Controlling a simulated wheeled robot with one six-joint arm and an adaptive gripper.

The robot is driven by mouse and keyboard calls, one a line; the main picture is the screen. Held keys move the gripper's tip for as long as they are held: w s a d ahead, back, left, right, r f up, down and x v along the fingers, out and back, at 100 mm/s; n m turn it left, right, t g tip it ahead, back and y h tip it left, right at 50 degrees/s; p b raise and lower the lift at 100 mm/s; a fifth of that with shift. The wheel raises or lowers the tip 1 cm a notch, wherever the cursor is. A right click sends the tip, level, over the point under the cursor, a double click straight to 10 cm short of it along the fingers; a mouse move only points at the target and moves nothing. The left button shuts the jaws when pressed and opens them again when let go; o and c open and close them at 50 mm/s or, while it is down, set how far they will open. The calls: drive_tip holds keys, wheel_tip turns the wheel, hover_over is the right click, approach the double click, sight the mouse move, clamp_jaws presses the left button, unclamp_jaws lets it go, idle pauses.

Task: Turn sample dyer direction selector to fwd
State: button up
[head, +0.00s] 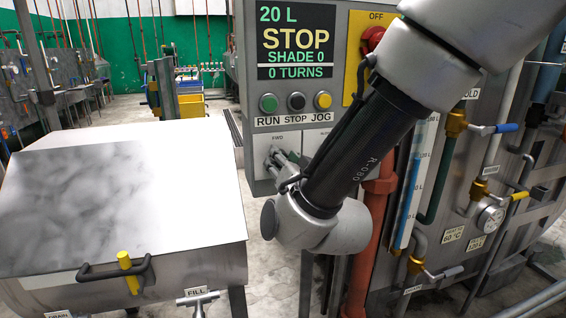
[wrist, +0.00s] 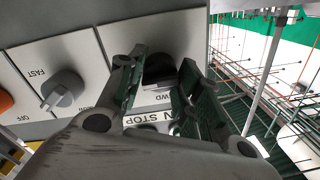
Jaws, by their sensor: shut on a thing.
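The sample dyer's grey control panel (head: 243,120) stands in the middle of the head view, its screen (head: 295,43) reading 20 L, STOP, SHADE 0, 0 TURNS. My gripper (head: 275,160) is at the white plate below the buttons, by the FWD label (head: 278,139). In the wrist view my gripper (wrist: 163,76) has its two fingers on either side of the dark direction selector knob (wrist: 159,66) and is shut on it. The letters WD show beside the knob. The fingers and shadow hide much of the knob, so I cannot tell which way it points.
Green, black and yellow buttons (head: 296,101) sit just above the selector plate. A grey FAST knob (wrist: 62,90) is on the neighbouring plate. A red emergency button (head: 372,38) is near my arm. A steel dyer with a lid (head: 110,190) stands left; pipes and valves crowd the right.

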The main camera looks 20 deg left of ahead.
drive_tip(key=shift+n, duration=0.3)
drive_tip(key=n, duration=0.3)
drive_tip(key=shift+n, duration=0.3)
drive_tip(key=n, duration=0.8)
drive_tip(key=shift+n, duration=0.4)
drive_tip(key=shift+s+a+n+h, duration=0.1)
drive_tip(key=shift+n+h, duration=0.3)
drive_tip(key=shift+n, duration=1.7)
